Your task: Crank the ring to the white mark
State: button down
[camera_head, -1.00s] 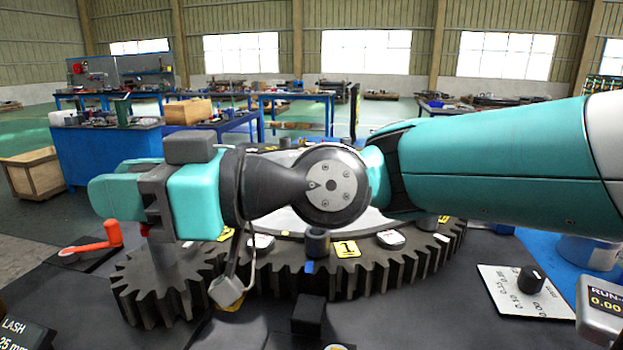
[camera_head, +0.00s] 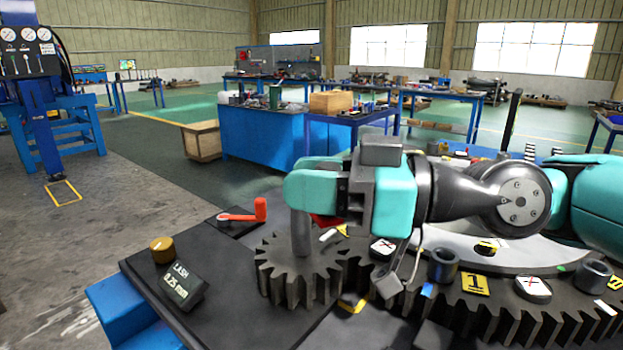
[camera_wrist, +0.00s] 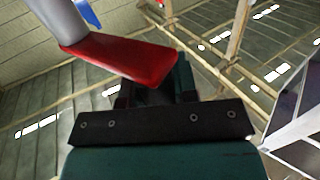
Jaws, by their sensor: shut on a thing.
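The big dark toothed ring (camera_head: 505,318) lies at the right in the head view, partly hidden by my arm. The smaller pinion gear (camera_head: 298,283) meshes at its left, with a grey upright post (camera_head: 301,232) on it. A red crank part (camera_head: 325,221) shows beside the post; it appears larger in the wrist view (camera_wrist: 125,60), reaching from the grey post (camera_wrist: 48,22) to my gripper (camera_wrist: 158,92). My gripper is shut on this red part, its fingertips mostly hidden. A small white strip (camera_head: 328,235) shows by the pinion; I cannot tell whether it is the white mark.
An orange-red lever (camera_head: 245,213) on a dark plate stands behind the pinion. A brass knob (camera_head: 162,250) and a lash display (camera_head: 183,285) reading 0.25 mm sit at the left. Short dark posts (camera_head: 443,266) and a yellow "1" label (camera_head: 474,284) are on the ring.

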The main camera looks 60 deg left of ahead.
jog(key=c, duration=0.9)
grip_release()
jog(key=shift+w, duration=0.15)
notch_tip(320, 180, up, 20)
jog(key=p, duration=0.8)
jog(key=shift+p, duration=0.35)
